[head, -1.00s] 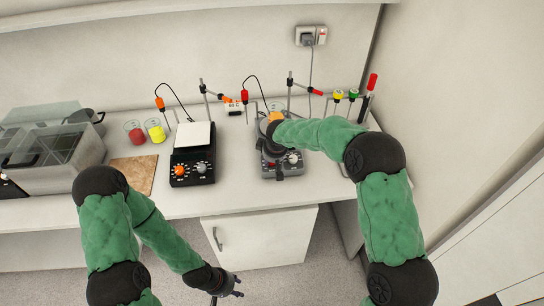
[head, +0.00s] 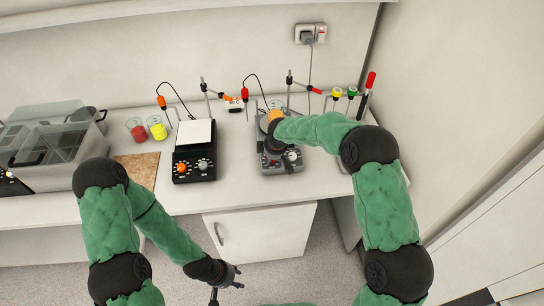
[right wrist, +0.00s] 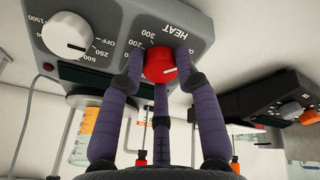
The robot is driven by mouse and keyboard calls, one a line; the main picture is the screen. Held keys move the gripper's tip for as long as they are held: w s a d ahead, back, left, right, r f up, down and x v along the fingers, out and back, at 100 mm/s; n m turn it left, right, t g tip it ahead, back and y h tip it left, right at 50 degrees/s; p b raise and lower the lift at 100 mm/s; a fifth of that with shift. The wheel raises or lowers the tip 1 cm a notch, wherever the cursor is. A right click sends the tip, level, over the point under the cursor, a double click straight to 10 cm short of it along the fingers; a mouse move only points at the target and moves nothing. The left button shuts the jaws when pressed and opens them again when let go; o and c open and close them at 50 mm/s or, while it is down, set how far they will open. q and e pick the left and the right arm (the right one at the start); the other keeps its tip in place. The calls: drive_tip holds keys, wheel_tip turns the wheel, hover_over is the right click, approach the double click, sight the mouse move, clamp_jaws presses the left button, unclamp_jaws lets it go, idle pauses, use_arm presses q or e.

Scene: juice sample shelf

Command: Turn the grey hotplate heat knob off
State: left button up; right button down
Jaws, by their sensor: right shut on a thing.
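The grey hotplate (head: 283,168) stands on the bench, right of the black one. Its red heat knob (right wrist: 160,64) is in the right wrist view, under the HEAT label, with OFF, 200 and 300 printed around it. My right gripper (right wrist: 160,75) is shut on this knob, its purple fingers on either side. The knob's exact setting is unclear. A white knob (right wrist: 67,35) sits beside it. In the head view my right gripper (head: 271,152) hides part of the panel. My left gripper (head: 229,288) hangs below the bench front, fingers apart and empty.
A black hotplate (head: 194,165) with an orange knob stands to the left. Red (head: 138,132) and yellow (head: 158,130) beakers, a brown board (head: 140,170) and a clear-lidded box (head: 60,130) are further left. Stands and cables are behind the hotplates.

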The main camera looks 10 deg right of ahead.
drive_tip(key=c, duration=0.9)
unclamp_jaws()
drive_tip(key=shift+a, duration=0.1)
drive_tip(key=v, duration=1.2)
